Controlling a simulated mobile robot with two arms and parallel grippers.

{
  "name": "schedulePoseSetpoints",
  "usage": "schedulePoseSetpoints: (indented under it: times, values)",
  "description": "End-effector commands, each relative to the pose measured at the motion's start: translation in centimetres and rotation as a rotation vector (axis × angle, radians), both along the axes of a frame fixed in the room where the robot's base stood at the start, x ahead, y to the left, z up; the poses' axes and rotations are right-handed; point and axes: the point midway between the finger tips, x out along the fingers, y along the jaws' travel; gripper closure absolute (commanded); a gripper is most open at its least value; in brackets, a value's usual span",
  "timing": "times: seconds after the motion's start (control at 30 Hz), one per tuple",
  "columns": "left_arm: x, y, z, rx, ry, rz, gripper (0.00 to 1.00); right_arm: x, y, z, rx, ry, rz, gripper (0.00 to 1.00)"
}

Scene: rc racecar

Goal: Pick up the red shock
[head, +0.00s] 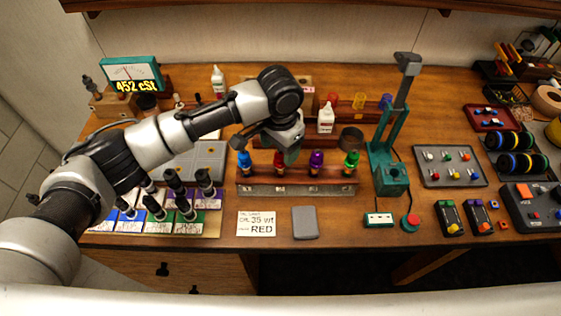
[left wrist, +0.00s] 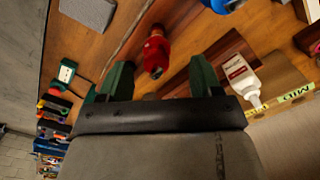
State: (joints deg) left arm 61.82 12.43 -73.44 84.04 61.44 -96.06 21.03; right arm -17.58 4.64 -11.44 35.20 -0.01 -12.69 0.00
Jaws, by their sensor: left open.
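The red shock (head: 279,164) stands upright in a wooden rack (head: 262,188) between a blue shock (head: 244,162) and a purple shock (head: 316,163); a green shock (head: 351,163) is at the right end. My left gripper (head: 286,148) is just above and behind the red shock, partly overlapping the rack. In the left wrist view the red shock (left wrist: 157,54) shows beyond the gap between the two green fingers of the open left gripper (left wrist: 161,76). The fingers look apart from it. My right gripper is not in view.
A card reading RED (head: 256,223) and a grey pad (head: 305,222) lie in front of the rack. A teal press (head: 390,178) stands right of it. A white bottle (head: 326,118) is behind the rack. Dark-topped shocks (head: 183,193) stand at left.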

Motion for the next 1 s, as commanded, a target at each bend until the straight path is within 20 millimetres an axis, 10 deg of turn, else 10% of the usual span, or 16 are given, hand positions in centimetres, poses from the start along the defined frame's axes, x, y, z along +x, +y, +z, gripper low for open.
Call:
schedulePoseSetpoints:
  times: [0.53, 0.87, 1.0]
  values:
    - [-0.3, -0.2, -3.8, 0.000, 0.000, -0.001, 0.37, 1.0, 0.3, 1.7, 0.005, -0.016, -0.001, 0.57]
    - [-0.3, -0.2, -3.7, 0.000, 0.000, -0.001, 0.87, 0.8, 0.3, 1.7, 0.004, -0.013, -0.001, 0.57]
    - [-0.2, -0.2, -3.7, 0.000, 0.000, -0.001, 0.90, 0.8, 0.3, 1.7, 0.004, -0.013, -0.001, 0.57]
